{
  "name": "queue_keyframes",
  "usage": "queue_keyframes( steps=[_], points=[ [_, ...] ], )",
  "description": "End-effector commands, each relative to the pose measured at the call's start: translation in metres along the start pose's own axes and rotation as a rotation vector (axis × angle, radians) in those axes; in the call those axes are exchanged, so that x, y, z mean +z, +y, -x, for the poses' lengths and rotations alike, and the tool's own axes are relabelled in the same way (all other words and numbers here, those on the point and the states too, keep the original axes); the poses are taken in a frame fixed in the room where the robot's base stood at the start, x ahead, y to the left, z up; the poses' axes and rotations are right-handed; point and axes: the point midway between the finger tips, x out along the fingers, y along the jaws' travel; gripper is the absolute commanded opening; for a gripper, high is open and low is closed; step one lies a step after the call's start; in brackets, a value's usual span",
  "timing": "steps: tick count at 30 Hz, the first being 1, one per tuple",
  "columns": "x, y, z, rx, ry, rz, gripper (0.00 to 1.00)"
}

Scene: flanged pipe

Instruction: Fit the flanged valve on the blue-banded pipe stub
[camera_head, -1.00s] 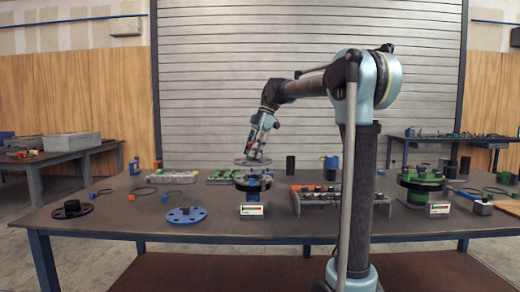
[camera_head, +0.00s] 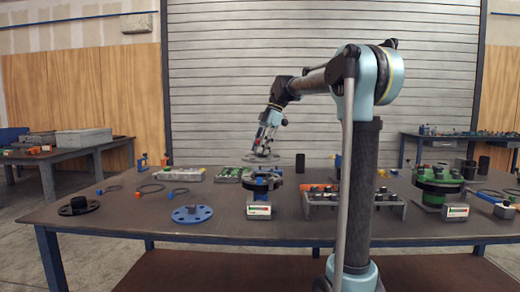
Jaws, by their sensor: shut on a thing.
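My gripper (camera_head: 263,148) points down and is shut on the flanged valve. The valve's grey round flange (camera_head: 270,159) shows below the fingers, roughly level; its body is mostly hidden by them. The blue-banded pipe stub (camera_head: 262,185) stands on the table almost directly below, with a dark round flange on top, blue parts and a small white display box in front. In this view the valve appears above the stub with a small gap, apart from it. I cannot judge their alignment in depth.
A similar green stub (camera_head: 437,188) stands at the right. A blue flange disc (camera_head: 192,215) and a black flanged piece (camera_head: 79,206) lie at the left. A grey rack of parts (camera_head: 320,197) is right of the blue-banded stub. The table (camera_head: 140,222) is clear between them.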

Motion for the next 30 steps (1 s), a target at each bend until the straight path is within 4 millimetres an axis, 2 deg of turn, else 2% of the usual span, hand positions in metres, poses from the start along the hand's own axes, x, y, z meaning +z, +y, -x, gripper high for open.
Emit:
queue_keyframes(
  steps=[15,30],
  points=[
    [0.014,0.0,-0.034,0.0,0.0,0.0,0.0],
    [0.018,0.0,-0.043,0.0,0.0,0.0,0.0]
  ],
)
